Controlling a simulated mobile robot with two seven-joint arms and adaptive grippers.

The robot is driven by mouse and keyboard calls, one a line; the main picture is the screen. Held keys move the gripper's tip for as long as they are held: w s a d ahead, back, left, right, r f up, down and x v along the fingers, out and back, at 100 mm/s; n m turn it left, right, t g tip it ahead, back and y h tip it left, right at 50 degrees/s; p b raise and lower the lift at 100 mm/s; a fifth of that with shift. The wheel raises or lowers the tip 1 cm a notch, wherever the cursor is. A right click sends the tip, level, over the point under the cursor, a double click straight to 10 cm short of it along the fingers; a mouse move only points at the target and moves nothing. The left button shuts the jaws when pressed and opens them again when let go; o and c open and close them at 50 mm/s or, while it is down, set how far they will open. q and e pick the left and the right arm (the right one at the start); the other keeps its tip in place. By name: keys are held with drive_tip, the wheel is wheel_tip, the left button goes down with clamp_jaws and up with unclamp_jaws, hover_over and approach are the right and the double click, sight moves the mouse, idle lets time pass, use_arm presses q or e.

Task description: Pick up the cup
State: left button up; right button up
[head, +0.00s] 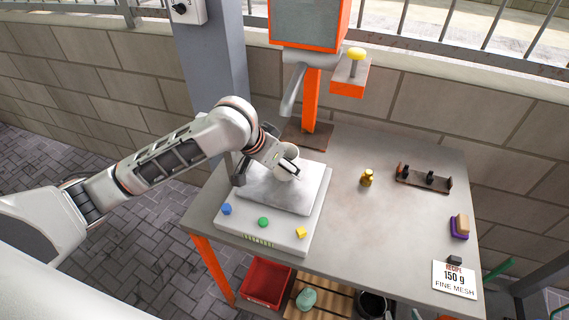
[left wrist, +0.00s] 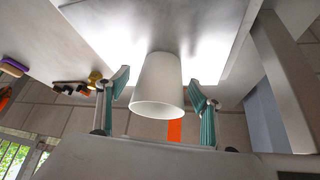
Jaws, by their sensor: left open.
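The white cup (head: 288,157) stands on the steel plate of the scale (head: 262,238), partly hidden by my left gripper in the head view. My left gripper (head: 267,171) reaches in from the left, with its fingers at the cup. In the left wrist view, which is upside down, the cup (left wrist: 157,88) stands between the two teal fingers of my left gripper (left wrist: 160,84). The fingers are open, with a gap on each side of the cup. My right gripper is not in view.
The scale's front holds blue, green and yellow buttons. An orange machine (head: 311,95) with a grey spout rises behind the cup. A small brass weight (head: 367,177), a dark rack (head: 424,179), a purple-and-tan block (head: 460,226) and a recipe card (head: 454,280) sit to the right.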

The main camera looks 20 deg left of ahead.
use_arm(q)
drive_tip(key=c, duration=1.4)
